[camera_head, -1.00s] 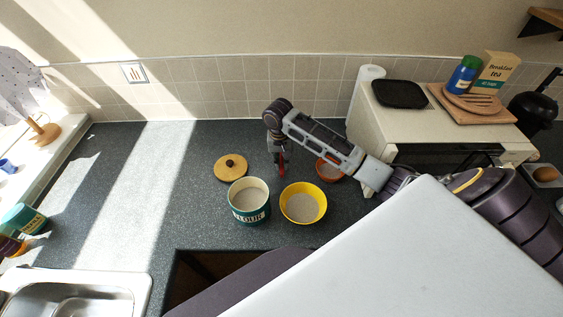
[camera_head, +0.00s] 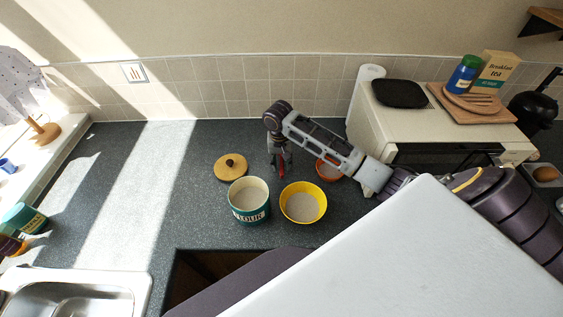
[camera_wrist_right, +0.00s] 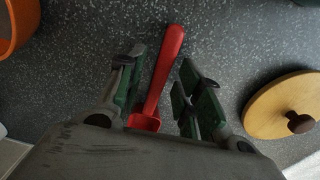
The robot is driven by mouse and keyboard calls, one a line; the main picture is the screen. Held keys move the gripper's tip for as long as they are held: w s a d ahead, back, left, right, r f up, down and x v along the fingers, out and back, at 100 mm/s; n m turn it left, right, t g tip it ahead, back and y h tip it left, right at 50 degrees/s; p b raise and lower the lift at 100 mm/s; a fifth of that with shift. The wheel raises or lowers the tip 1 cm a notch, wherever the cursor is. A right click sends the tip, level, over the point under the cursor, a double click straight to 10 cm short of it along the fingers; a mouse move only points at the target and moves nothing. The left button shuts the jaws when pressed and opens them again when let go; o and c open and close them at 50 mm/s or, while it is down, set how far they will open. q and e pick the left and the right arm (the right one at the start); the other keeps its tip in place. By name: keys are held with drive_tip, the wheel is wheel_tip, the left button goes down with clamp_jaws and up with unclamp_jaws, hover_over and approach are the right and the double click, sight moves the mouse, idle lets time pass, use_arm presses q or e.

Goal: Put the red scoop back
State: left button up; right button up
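The red scoop (camera_wrist_right: 165,75) shows in the right wrist view between the two spread fingers of my right gripper (camera_wrist_right: 165,88), with a gap on the handle's right side. It appears to lie on the dark counter, its bowl end partly hidden by the gripper body. In the head view my right gripper (camera_head: 281,166) is low over the counter, behind the flour canister and bowls; the scoop is mostly hidden there. The green flour canister (camera_head: 251,213) stands open with pale contents. The yellow bowl (camera_head: 320,208) holds similar contents. My left gripper is not in view.
The wooden lid (camera_head: 222,174) with a dark knob lies left of my gripper. An orange bowl (camera_head: 322,175) sits close on the right, under my forearm. A white appliance (camera_head: 440,135) stands at right. The counter's left part is clear up to the sink (camera_head: 90,290).

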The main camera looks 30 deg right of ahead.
sight(281, 164)
drive_tip(key=shift+r, duration=0.15)
drive_tip(key=shift+a+r+b, duration=0.2)
drive_tip(key=shift+r+b, duration=0.35)
drive_tip(key=shift+r, duration=3.2)
